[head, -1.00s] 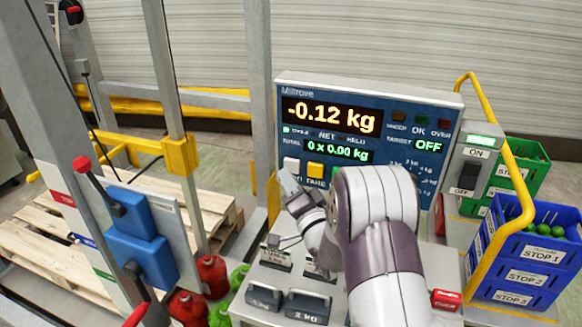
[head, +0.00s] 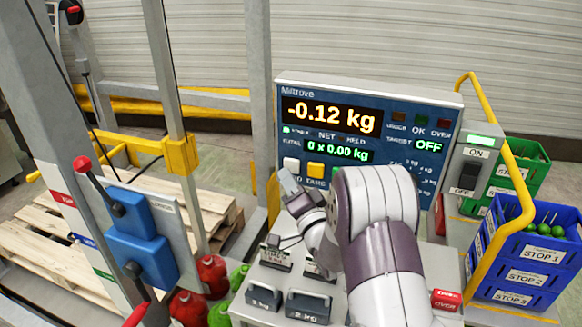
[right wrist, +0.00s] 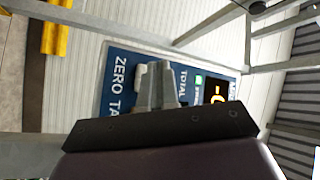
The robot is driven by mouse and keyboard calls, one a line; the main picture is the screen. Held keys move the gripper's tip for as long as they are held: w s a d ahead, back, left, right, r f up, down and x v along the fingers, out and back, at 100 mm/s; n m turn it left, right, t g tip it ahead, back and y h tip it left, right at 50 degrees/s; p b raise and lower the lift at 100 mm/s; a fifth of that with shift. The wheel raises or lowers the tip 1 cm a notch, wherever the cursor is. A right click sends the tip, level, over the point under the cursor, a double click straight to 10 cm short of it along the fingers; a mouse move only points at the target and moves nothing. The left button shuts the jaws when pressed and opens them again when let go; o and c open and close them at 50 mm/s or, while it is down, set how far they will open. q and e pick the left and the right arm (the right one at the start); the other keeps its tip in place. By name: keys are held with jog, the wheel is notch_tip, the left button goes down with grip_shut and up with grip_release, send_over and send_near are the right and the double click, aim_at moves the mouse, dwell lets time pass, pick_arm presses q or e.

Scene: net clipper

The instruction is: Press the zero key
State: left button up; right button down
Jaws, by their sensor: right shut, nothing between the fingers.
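The weighing panel (head: 450,105) is blue and its main display (head: 332,114) reads -0.12 kg. The white zero key (head: 291,164) stands at the panel's lower left, beside the yellow tare key (head: 316,171). My right gripper (head: 285,176) is shut and empty, its tips just below the white key in the head view. In the right wrist view the shut fingers (right wrist: 160,72) are in front of the panel, next to the pale zero key (right wrist: 139,76) and the ZERO label (right wrist: 121,71). Whether the tips touch the key I cannot tell. My left gripper is not in view.
Grey weights (head: 307,306) stand on the bench below my right arm. An ON/OFF switch box (head: 470,165), a yellow rail (head: 515,150) and blue crates (head: 520,275) are at the right. A grey post (head: 258,90) rises left of the panel.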

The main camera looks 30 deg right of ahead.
jog(key=shift+w+d, duration=0.3)
jog(key=shift+d, duration=0.05)
jog(key=shift+w+d+b, duration=0.25)
jog(key=shift+d+b, duration=0.05)
jog(key=shift+b, duration=0.05)
dwell(0.6)
dwell(0.4)
jog(key=shift+s+a, duration=0.55)
jog(key=shift+a, duration=0.1)
jog(key=shift+s+a, duration=1.65)
jog(key=shift+a, duration=0.25)
